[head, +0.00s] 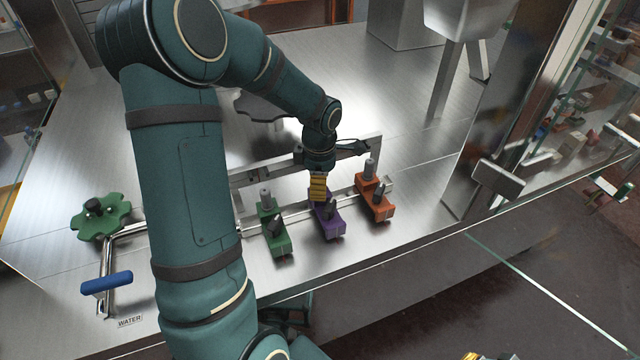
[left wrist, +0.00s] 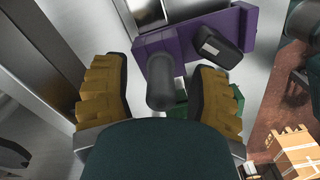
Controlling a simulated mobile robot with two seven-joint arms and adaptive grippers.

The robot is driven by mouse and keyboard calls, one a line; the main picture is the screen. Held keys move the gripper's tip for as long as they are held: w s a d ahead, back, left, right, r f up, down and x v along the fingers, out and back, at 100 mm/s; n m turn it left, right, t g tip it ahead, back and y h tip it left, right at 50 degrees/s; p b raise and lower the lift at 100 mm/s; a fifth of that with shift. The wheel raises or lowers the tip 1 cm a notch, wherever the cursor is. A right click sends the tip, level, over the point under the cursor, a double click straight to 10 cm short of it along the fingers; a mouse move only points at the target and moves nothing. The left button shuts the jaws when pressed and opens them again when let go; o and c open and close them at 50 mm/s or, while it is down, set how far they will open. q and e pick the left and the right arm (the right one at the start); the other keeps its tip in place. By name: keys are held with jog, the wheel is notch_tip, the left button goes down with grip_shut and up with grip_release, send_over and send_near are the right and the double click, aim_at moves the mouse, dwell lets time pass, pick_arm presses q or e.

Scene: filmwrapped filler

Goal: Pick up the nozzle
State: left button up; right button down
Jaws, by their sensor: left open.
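Three nozzles with coloured blocks and dark grey cylinders sit on a metal rail: green (head: 275,235), purple (head: 328,222) and orange (head: 376,201). My left gripper (head: 318,190) is open, pointing down over the purple nozzle and hiding part of it. In the left wrist view, the purple nozzle (left wrist: 185,42) lies ahead, its grey cylinder (left wrist: 160,80) between the yellow-padded fingers (left wrist: 161,68). Gaps show on both sides of the cylinder; I cannot tell how deep it sits between them. A yellow and black bit at the head view's bottom edge may be my right gripper (head: 488,356).
The steel counter (head: 70,200) ends just in front of the nozzles. A blue-handled pipe (head: 106,283) and green knob (head: 100,217) stand at left. A glass cabinet stands at right. A cardboard box (left wrist: 298,158) shows at the wrist view's lower right.

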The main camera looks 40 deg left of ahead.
pick_arm(q)
jog(key=shift+f, duration=0.1)
grip_shut()
dwell(0.3)
notch_tip(320, 180, up, 10)
jog(key=shift+r, duration=0.1)
dwell(0.4)
jog(key=shift+r, duration=0.1)
jog(key=shift+r+p, duration=0.9)
jog(key=shift+r, duration=0.4)
